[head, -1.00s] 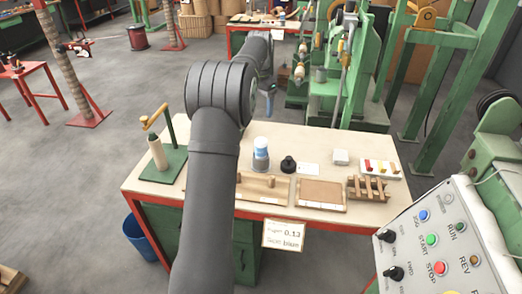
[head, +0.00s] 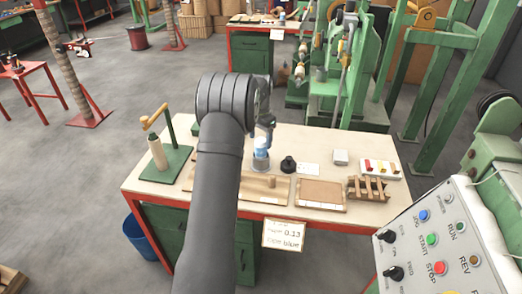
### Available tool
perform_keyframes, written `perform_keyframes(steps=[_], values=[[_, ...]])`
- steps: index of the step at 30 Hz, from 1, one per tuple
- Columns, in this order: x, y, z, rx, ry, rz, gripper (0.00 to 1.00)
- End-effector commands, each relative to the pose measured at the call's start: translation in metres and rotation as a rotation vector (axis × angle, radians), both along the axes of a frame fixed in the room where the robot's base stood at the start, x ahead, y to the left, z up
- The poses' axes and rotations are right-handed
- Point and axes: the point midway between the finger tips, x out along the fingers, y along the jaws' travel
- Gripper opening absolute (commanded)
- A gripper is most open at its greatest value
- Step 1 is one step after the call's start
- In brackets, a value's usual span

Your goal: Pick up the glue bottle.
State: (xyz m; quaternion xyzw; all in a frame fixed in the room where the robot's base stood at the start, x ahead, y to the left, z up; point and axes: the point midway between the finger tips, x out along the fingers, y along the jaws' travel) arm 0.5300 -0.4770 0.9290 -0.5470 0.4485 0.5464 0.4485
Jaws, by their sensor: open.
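On the pale bench top (head: 325,146) stands an upright cylinder with a light blue top and a greyish lower part (head: 261,153). Just right of it is a small black, round-bodied item with a narrow top (head: 288,164). Neither shows a readable label, so I cannot tell for certain which is the glue bottle. My gripper (head: 267,130) is open, just above the blue-topped cylinder and close to it in the picture. My arm hides part of the bench to the left, and the exact gap below the fingers is unclear.
A green stand with a spool (head: 158,154) is at the bench's left. In front lie a wooden board (head: 270,184), a brown tray (head: 320,194) and a wooden rack (head: 368,189). A small white block (head: 340,157) and a card with coloured pieces (head: 381,168) are right.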

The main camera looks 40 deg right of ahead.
Motion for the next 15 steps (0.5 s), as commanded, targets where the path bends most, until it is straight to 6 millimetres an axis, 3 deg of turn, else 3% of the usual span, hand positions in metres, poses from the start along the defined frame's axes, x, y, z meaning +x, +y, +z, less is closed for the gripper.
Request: perform_keyframes(steps=[6, 14, 15], values=[[-0.003, -0.002, -0.034, 0.002, 0.002, 0.000, 0.68], [-0.002, -0.002, -0.039, 0.000, 0.001, 0.000, 0.68], [-0.002, -0.002, -0.039, 0.000, 0.001, 0.000, 0.62]])
